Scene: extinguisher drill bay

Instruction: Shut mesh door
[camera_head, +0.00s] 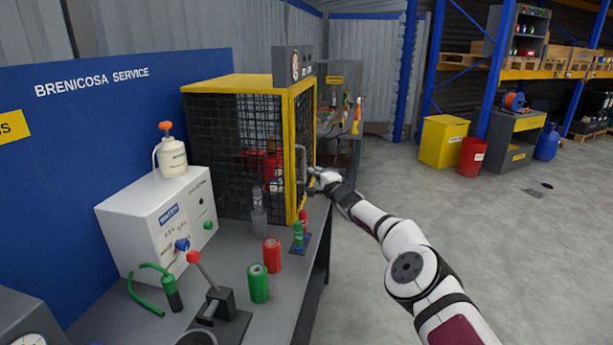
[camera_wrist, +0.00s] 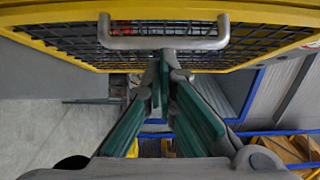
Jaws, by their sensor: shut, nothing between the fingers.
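The mesh door (camera_head: 306,135) is the yellow-framed black mesh panel on the right side of a mesh cage (camera_head: 235,150) on the bench. It looks about flush with the cage; I cannot tell whether a small gap is left. Its grey bar handle (camera_head: 300,165) stands upright on its face. In the wrist view the handle (camera_wrist: 163,43) crosses the top, in front of the door mesh (camera_wrist: 255,38). My gripper (camera_head: 313,182) is at the door's lower part. In the wrist view my gripper's fingertips (camera_wrist: 166,62) are together and empty, close to the handle; contact is unclear.
A red extinguisher (camera_head: 270,168) is behind the mesh. The bench holds a white box (camera_head: 160,220), a green can (camera_head: 258,283), a red can (camera_head: 272,254) and a lever stand (camera_head: 215,305). Open floor (camera_head: 400,190) lies right of the bench.

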